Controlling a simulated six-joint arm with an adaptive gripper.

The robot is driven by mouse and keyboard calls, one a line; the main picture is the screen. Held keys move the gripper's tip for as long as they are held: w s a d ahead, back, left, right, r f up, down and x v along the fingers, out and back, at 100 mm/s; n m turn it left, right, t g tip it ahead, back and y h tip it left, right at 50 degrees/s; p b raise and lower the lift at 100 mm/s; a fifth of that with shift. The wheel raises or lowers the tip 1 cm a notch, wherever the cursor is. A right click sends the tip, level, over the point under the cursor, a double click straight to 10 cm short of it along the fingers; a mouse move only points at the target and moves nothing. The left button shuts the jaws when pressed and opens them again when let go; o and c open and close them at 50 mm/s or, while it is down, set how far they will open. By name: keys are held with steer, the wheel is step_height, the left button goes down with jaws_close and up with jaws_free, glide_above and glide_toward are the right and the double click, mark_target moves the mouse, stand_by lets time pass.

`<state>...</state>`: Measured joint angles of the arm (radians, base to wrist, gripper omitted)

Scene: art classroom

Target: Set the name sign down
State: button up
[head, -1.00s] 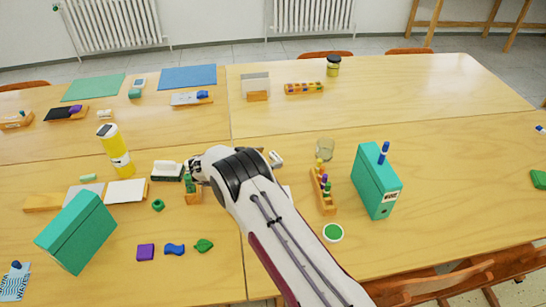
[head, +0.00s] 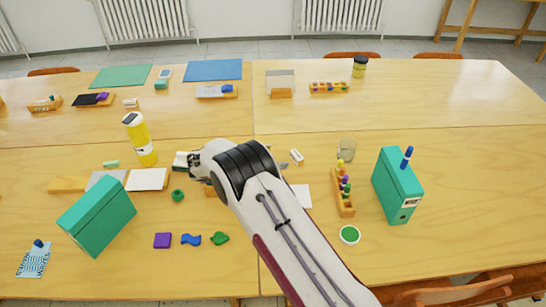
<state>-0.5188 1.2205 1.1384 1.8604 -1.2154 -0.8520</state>
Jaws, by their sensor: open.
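My gripper (head: 194,168) is at the left end of my arm, low over the near table and small in the head view. It is open. A white piece with a dark lower edge (head: 181,160) stands just left of it, partly covered by it; I cannot tell if they touch. A wooden block (head: 209,190) sits just below the gripper, mostly hidden by my arm. I cannot tell for certain which piece is the name sign, as no name is readable. A white upright plate with a wooden block (head: 280,84) stands on the far table.
A yellow bottle (head: 139,140) and white card (head: 148,179) are left of my gripper. A wooden marker rack (head: 343,195), glass jar (head: 347,149) and green binder (head: 397,185) stand right of my arm. The far right tabletop is clear.

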stand_by(0.4)
steer(key=w+a+r+n+t+y, duration=0.1)
steer(key=w+r+t+y, duration=0.25)
steer(key=r, duration=0.75)
steer(key=w+r+n+t+y, duration=0.2)
steer(key=w+r, duration=0.3)
steer(key=r, duration=0.6)
steer(key=s+a+r+n+t+y, duration=0.1)
steer(key=s+r+n+y, duration=0.15)
steer(key=s+r, duration=0.4)
steer(key=s+r+n+y, duration=0.2)
steer(key=s+r+y, duration=0.15)
steer(key=r, duration=0.55)
steer(key=s+d+r+n+g+y, duration=0.1)
steer(key=s+d+n+g, duration=0.1)
steer(key=s, duration=0.8)
steer(key=s+d+n+g+y, duration=0.2)
steer(key=s, duration=0.9)
steer(key=s+d+f+g+h, duration=0.1)
steer(key=s+d+f, duration=0.2)
steer(key=s, duration=0.5)
steer(key=s+d+f+g+h, duration=0.1)
steer(key=s+d+f, duration=0.2)
steer(key=s, duration=0.5)
steer(key=s+d+f+g+h, duration=0.1)
steer(key=s+d+f, duration=0.3)
steer(key=s, duration=0.4)
steer(key=shift+s+g+h, duration=0.25)
steer(key=shift+g+h, duration=0.1)
steer(key=shift+g, duration=0.1)
